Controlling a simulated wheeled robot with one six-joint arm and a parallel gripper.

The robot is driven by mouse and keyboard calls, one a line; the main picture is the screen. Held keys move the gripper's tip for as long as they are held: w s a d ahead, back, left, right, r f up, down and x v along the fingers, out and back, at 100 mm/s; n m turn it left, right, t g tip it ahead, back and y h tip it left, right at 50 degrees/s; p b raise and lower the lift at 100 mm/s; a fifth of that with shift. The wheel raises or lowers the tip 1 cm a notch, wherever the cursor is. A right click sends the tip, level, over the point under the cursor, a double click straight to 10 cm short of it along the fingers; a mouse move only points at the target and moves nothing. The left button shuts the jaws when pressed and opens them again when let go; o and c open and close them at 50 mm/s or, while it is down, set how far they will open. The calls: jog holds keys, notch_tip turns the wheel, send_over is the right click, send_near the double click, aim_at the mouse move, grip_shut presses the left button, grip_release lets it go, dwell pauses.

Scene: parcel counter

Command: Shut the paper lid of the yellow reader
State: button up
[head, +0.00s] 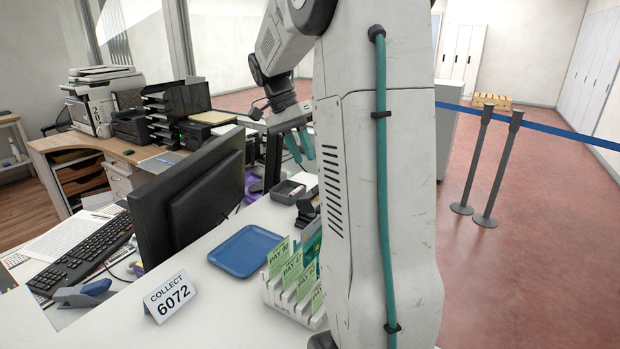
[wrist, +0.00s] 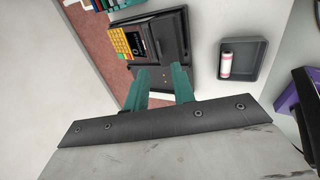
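The reader (wrist: 148,34) is a dark box with yellow keys (wrist: 121,43) and a small screen, at the top of the wrist view. A dark flat panel (wrist: 160,84) shows at its near end between my fingers; I cannot tell for sure that it is the paper lid or how far it stands open. In the head view, a dark device (head: 307,207) sits partly hidden behind my own body. My gripper (wrist: 160,70) has its two teal fingers apart, over the reader's near end, and touching cannot be made out. My gripper also shows in the head view (head: 300,153), above the counter.
A grey tray (wrist: 254,63) with a white and red paper roll (wrist: 239,59) lies right of the reader. In the head view, a blue tray (head: 247,251), a rack of green cards (head: 294,282), a monitor (head: 190,195) and a COLLECT sign (head: 170,297) stand on the counter.

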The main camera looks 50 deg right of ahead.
aim_at(311, 191)
jog(key=x, duration=0.7)
grip_shut()
